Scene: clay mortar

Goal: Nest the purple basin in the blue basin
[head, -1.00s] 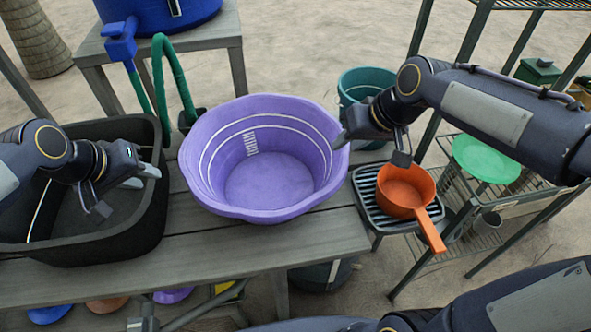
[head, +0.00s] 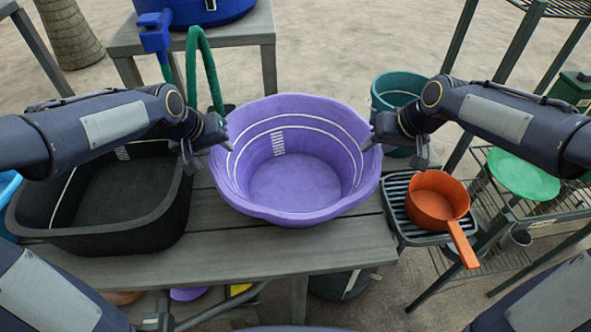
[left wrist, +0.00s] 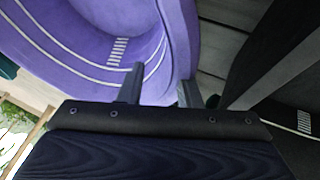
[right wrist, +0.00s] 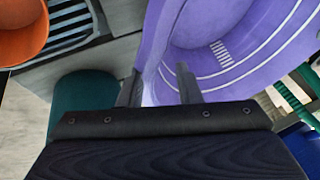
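The purple basin (head: 290,180) stands upright and empty on the wooden table. My left gripper (head: 230,148) is at its left rim; in the left wrist view its fingers (left wrist: 158,90) are apart, with the rim (left wrist: 180,40) between them. My right gripper (head: 366,148) is at the right rim; in the right wrist view its fingers (right wrist: 158,88) are also apart, on either side of the rim (right wrist: 152,45). A light-blue edge (head: 8,190) shows at the far left of the head view, mostly out of frame. I cannot tell whether it is the blue basin.
A black tub (head: 130,235) stands left of the purple basin on the table (head: 250,255). An orange pot (head: 432,205) rests on a grill (head: 400,215) to the right, with a teal bucket (head: 395,90) behind. A dark-blue container (head: 210,10) with a tap stands behind.

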